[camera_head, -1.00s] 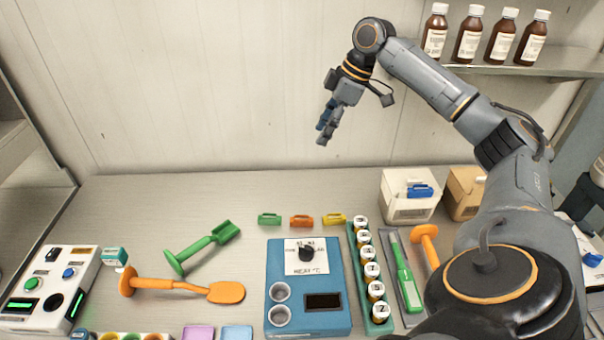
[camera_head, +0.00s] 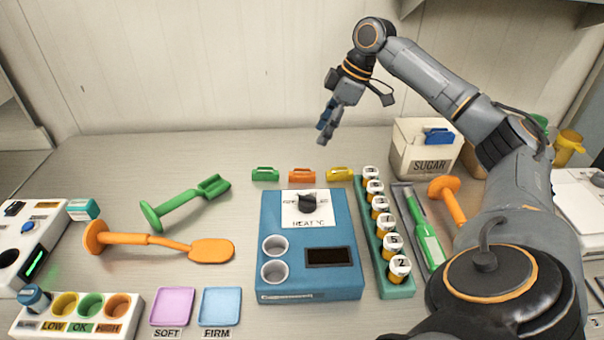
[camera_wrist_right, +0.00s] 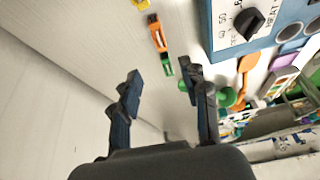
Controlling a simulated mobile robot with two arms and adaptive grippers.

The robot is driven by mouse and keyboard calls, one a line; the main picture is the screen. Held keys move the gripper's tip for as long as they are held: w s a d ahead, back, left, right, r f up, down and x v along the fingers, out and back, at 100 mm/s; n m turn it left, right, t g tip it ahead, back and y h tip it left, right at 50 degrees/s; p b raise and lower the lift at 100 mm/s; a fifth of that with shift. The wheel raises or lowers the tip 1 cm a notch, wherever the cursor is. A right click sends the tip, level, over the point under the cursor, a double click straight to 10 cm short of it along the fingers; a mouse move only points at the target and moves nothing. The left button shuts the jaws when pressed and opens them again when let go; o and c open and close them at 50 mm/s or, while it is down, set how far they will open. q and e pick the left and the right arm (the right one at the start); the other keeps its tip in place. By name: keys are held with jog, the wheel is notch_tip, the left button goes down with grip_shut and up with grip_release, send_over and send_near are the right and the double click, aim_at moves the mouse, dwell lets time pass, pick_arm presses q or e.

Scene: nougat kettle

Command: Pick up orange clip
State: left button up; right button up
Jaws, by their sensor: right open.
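The orange clip (camera_head: 302,176) lies on the steel table behind the blue heater box, between the green clip (camera_head: 265,174) and the yellow clip (camera_head: 341,174). The orange clip also shows in the right wrist view (camera_wrist_right: 157,34), ahead of the fingers and apart from them. My right gripper (camera_head: 324,135) hangs above and behind the clips, open and empty. Its two spread fingers show in the right wrist view (camera_wrist_right: 160,85). My left gripper is not in any view.
The blue heater box (camera_head: 310,245) with a knob stands just in front of the clips. A rack of capped vials (camera_head: 385,235) is to its right. A sugar box (camera_head: 425,150) stands at the back right. A green scoop (camera_head: 185,200) and orange spatula (camera_head: 160,242) lie left.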

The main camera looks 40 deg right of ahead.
aim_at(300, 171)
jog(key=x, duration=0.7)
jog(key=p+x, duration=0.1)
jog(key=x, duration=0.6)
jog(key=shift+w+r, duration=0.15)
jog(key=shift+w, duration=0.05)
jog(key=c, duration=0.9)
